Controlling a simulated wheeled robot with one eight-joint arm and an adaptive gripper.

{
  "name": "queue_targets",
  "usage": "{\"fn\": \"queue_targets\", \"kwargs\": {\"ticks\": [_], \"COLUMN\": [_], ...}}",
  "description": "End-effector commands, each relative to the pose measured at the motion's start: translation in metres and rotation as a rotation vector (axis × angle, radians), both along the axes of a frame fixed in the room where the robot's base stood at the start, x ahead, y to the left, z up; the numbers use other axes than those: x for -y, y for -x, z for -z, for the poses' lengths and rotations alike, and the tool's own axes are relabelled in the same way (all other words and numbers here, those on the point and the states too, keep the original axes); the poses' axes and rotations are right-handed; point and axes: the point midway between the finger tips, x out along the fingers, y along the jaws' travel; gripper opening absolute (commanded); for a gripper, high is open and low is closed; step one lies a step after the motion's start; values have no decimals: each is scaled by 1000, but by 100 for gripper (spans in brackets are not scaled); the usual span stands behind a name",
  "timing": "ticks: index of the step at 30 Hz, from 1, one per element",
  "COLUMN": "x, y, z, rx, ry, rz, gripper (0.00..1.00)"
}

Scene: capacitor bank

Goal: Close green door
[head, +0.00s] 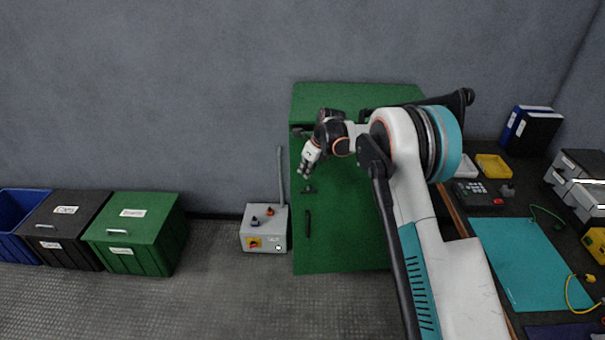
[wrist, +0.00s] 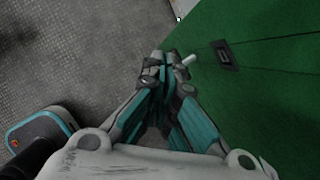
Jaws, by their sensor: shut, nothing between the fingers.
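A green cabinet (head: 350,97) stands against the wall, with its green door (head: 340,235) facing me. The door has a dark handle (head: 308,223) and a small dark knob (head: 308,190) near its left edge. I cannot tell whether the door is fully flush, as my arm covers its upper right part. My gripper (head: 307,168) is in front of the door's upper left part, above the knob. In the wrist view, my gripper (wrist: 168,68) is shut and empty, beside the green door (wrist: 265,95) with a dark fitting (wrist: 225,55). Contact with the door is unclear.
A grey control box (head: 264,230) stands on the floor just left of the cabinet. Green (head: 135,235), black (head: 62,228) and blue (head: 22,205) bins are farther left. A workbench with a teal mat (head: 530,262) lies at right. The floor in front is clear.

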Motion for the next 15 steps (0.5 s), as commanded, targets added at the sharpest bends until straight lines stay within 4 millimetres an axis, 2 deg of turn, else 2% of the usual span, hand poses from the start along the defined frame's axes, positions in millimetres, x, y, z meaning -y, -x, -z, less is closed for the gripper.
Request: {"fn": "queue_targets", "kwargs": {"ticks": [1, 7, 12, 15], "x": [-1, -1, -1, 0], "y": [5, 16, 21, 21], "z": [-13, -42, -53, -49], "rx": [0, 0, 1, 24], "ry": [0, 0, 1, 21], "rz": [-1, -2, -5, -47], "gripper": [0, 0, 0, 0]}}
